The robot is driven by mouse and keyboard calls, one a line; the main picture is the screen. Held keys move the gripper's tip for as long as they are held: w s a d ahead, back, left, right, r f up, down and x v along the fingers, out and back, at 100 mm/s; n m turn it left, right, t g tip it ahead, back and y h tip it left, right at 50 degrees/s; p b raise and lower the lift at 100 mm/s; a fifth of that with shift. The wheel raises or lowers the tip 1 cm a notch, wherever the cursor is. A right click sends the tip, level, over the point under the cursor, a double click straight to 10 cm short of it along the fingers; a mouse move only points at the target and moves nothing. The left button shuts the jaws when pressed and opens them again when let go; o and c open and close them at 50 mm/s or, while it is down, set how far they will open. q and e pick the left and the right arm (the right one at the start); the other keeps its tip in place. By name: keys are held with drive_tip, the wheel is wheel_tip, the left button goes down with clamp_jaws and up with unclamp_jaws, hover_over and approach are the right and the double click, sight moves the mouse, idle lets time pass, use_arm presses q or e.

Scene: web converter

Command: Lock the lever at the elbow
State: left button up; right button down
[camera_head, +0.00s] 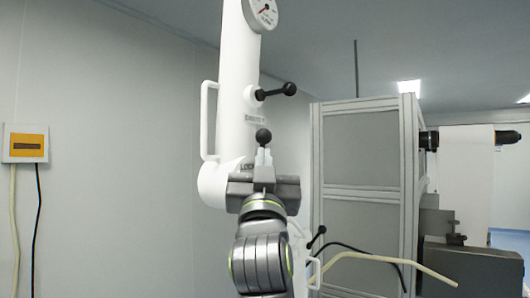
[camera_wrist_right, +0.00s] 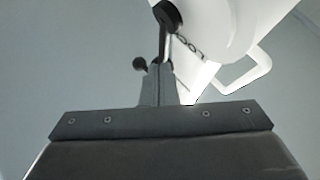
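A large white jointed arm (camera_head: 238,75) rises through the middle of the head view. At its lower elbow, beside the partly hidden "LOCK" marking, is a lever with a black knob (camera_head: 263,136). My right gripper (camera_head: 264,157) points up just below this knob, its fingers close together; the fingers hide the lever's lower part. In the right wrist view the fingertips (camera_wrist_right: 158,62) are at a dark bar under a black end piece (camera_wrist_right: 167,14), beside the lettering. Whether they clamp the bar is unclear. A second black lever (camera_head: 275,91) sits higher on the white arm. My left gripper is not seen.
A white handle (camera_head: 208,120) sticks out left of the white arm. A grey panelled cabinet (camera_head: 360,150) stands at the right, with a machine and white roll (camera_head: 465,165) beyond. Another small black lever (camera_head: 317,237) shows low behind my arm. A yellow-faced wall box (camera_head: 26,143) is left.

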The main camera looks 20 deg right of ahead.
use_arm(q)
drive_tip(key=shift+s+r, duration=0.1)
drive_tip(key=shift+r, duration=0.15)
use_arm(e)
drive_tip(key=shift+w+d+r, duration=0.1)
drive_tip(key=shift+w+d, duration=0.65)
drive_tip(key=shift+d, duration=0.35)
drive_tip(key=shift+w+d+y, duration=0.15)
drive_tip(key=shift+w+y, duration=0.1)
drive_tip(key=shift+y, duration=0.05)
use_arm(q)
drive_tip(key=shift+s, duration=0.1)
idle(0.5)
